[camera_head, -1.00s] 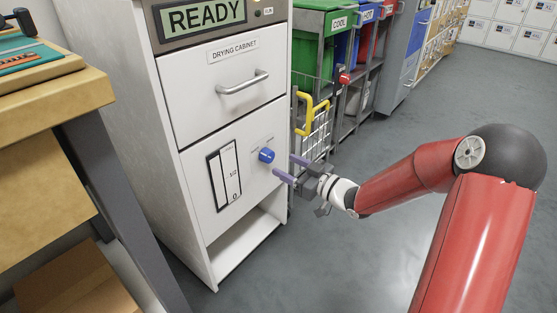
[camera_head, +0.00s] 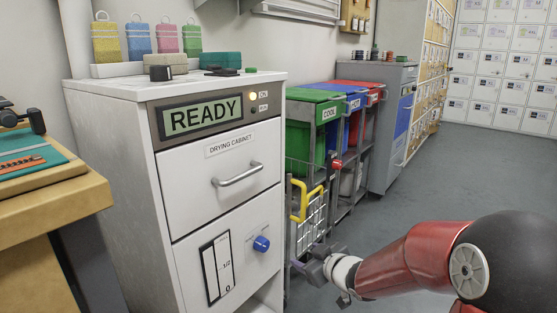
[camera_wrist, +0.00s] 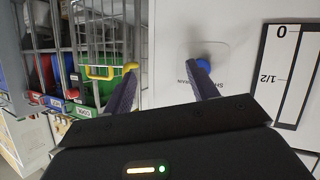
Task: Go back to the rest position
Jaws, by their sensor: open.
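My gripper (camera_head: 312,262) is to the right of the drying cabinet's blue knob (camera_head: 261,244), low in front of the wire basket. In the wrist view the two purple fingers of my gripper (camera_wrist: 163,80) are apart with nothing between them. The blue knob (camera_wrist: 203,64) shows just beyond the right fingertip there; I cannot tell from that view alone how far off it is. The drying cabinet (camera_head: 225,175) is white, its drawer is shut and its display reads READY. A level gauge (camera_head: 217,268) marked 1/2 and 0 is left of the knob.
A wire basket with a yellow handle (camera_head: 304,200) stands close behind my gripper. Green (camera_head: 304,135), blue (camera_head: 354,102) and red bins stand in a rack beyond. A wooden bench (camera_head: 60,205) is at the left. The grey floor (camera_head: 440,180) at the right is open.

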